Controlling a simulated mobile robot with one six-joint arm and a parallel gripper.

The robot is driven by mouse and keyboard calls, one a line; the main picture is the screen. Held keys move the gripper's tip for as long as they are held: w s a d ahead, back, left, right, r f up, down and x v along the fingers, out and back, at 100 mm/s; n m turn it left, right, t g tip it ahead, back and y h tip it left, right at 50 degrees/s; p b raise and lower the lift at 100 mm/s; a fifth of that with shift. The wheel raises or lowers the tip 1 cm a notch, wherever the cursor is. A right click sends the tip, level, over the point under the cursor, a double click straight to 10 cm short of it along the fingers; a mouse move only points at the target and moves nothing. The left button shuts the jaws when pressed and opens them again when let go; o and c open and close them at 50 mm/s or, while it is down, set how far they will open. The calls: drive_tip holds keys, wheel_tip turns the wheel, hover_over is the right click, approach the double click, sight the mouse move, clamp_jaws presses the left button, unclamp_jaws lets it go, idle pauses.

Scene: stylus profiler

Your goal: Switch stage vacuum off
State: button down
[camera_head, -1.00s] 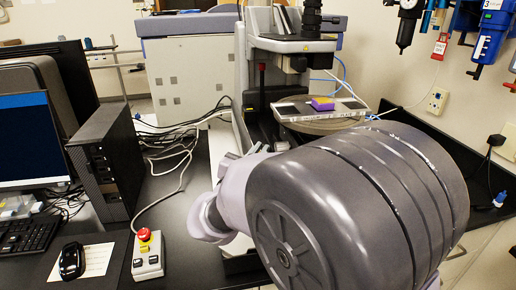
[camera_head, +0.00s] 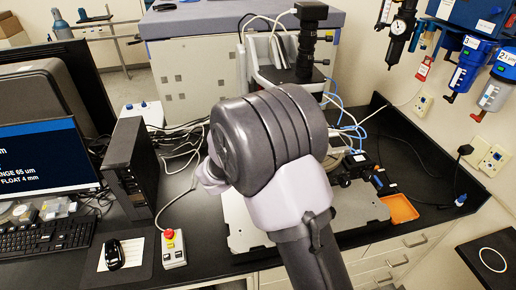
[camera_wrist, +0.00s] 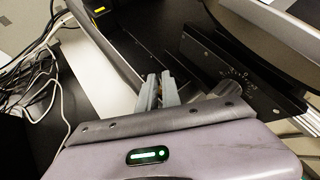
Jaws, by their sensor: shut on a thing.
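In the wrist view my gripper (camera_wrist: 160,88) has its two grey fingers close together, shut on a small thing. That thing is mostly hidden between the fingertips, and I cannot tell whether it is the stage vacuum switch. A black plate with a white engraved scale (camera_wrist: 243,82) stands just right of the fingers, apart from them. In the head view the profiler (camera_head: 305,50) stands behind my raised arm, with its pale base plate (camera_head: 245,232) showing below. My arm hides the stage and the gripper there. No vacuum switch can be made out.
A black computer tower (camera_head: 135,168), a monitor (camera_head: 45,160) and a red-button control box (camera_head: 173,249) stand left of the base plate. An orange tray (camera_head: 399,208) lies to the right. Blue regulators (camera_head: 470,62) hang on the right wall. Loose cables (camera_wrist: 38,75) lie left of my gripper.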

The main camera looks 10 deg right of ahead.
drive_tip(key=shift+w+r+g+p, duration=0.2)
drive_tip(key=shift+g+p, duration=0.1)
drive_tip(key=shift+p, duration=0.9)
drive_tip(key=shift+f, duration=0.15)
drive_tip(key=c, duration=1.5)
unclamp_jaws()
drive_tip(key=shift+c, duration=0.2)
drive_tip(key=p+v, duration=0.2)
drive_tip(key=v, duration=1.5)
drive_tip(key=shift+r, duration=0.35)
